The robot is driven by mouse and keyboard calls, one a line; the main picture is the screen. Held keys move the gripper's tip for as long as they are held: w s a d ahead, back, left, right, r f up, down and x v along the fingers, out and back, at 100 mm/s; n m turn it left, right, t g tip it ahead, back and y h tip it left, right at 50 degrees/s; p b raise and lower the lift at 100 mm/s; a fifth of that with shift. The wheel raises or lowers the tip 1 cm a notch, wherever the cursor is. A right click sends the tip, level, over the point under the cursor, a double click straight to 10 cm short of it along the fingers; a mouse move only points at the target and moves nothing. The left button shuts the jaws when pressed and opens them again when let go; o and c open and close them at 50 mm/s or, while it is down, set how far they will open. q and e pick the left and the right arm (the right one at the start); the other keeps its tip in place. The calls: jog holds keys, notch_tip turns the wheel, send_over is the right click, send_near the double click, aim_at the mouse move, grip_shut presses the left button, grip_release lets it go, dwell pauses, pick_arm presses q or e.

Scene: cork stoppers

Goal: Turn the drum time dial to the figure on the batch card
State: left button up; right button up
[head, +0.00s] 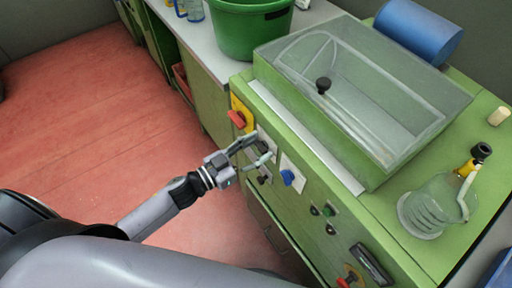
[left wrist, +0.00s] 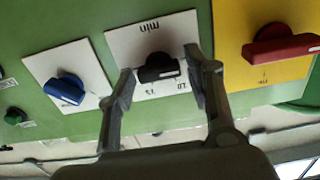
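The time dial is a black knob (head: 264,147) on a white plate marked "min", on the green machine's front panel. In the left wrist view the black knob (left wrist: 159,68) has a pale pointer line, and the plate's small figures are upside down and hard to read. My left gripper (head: 254,151) is at the panel in front of this dial. In the left wrist view its fingers (left wrist: 160,72) are apart, one on each side of the knob, with a narrow gap showing on both sides. My right gripper is not in view. I cannot make out a batch card.
A red switch (left wrist: 285,46) on a yellow plate and a blue knob (left wrist: 64,90) flank the dial. A clear-lidded trough (head: 360,90), glass flask (head: 432,209), cork (head: 498,116) and blue cylinder (head: 418,32) are on top. A green tub (head: 250,30) stands behind. The red floor is clear.

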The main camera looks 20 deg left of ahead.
pick_arm(q)
jog(key=c, duration=0.9)
jog(key=shift+m, duration=0.3)
jog(key=m, duration=0.5)
jog(key=shift+d+m+p, duration=0.1)
jog(key=shift+m+p, duration=0.2)
jog(key=m, duration=0.5)
jog(key=shift+s+d+f, duration=0.1)
jog(key=shift+s+f, duration=0.05)
jog(key=shift+m, duration=0.4)
jog(key=o, duration=1.2)
jog(key=shift+c, duration=0.2)
